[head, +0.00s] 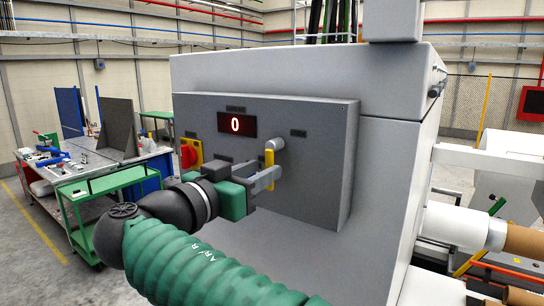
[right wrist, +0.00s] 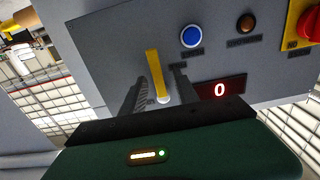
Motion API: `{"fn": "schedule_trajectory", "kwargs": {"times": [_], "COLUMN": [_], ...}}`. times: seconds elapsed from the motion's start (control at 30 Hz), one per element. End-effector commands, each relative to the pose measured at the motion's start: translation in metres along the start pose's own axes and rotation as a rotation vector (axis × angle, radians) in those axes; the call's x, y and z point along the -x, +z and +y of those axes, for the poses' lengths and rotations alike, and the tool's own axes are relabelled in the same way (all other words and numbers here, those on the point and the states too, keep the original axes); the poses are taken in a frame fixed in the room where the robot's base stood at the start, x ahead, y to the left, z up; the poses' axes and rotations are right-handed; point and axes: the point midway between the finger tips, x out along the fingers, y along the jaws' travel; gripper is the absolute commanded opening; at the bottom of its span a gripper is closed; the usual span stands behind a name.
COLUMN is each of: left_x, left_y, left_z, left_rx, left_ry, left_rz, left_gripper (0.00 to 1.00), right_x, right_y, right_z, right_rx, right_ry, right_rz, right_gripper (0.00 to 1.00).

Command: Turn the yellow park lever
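The yellow park lever (head: 269,157) stands near upright on the grey control panel, beside a light grey knob-like end (head: 279,143). My right gripper (head: 270,180) is at the lever's lower part, in front of the panel. In the right wrist view the yellow lever (right wrist: 155,70) lies between the two dark fingers of the right gripper (right wrist: 157,90). The fingers are apart, with a gap on each side of the lever. A pale round end (right wrist: 163,99) shows at the lever's near end. My left gripper is out of view.
The panel (head: 310,165) bears a red "0" display (head: 236,125) and a red switch on yellow (head: 190,153). The right wrist view shows a blue button (right wrist: 192,36) and a brown one (right wrist: 246,23). A green cart (head: 100,187) and workbench stand at left; white rolls (head: 455,228) are at right.

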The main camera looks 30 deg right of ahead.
Motion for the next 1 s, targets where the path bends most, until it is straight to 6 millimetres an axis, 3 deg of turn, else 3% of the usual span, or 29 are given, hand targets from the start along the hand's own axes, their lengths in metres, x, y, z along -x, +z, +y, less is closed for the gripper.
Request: {"fn": "schedule_trajectory", "kwargs": {"times": [0.2, 0.5, 0.8, 1.0], "left_x": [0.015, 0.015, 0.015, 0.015], "left_y": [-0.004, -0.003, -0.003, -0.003], "left_z": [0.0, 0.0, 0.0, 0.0], "left_rx": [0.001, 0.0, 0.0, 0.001], "left_ry": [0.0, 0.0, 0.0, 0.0], "left_rz": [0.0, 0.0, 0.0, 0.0], "left_gripper": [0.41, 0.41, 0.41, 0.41], "right_x": [-0.036, -0.044, -0.042, -0.041], "right_y": [-0.002, 0.002, 0.001, 0.001], "right_z": [0.004, 0.004, 0.002, 0.002], "right_rx": [-0.002, -0.001, -0.001, -0.001], "right_ry": [0.001, 0.0, 0.0, -0.002], "right_rz": [-0.003, -0.006, -0.004, -0.004], "right_gripper": [0.36, 0.36, 0.0, 0.0]}}
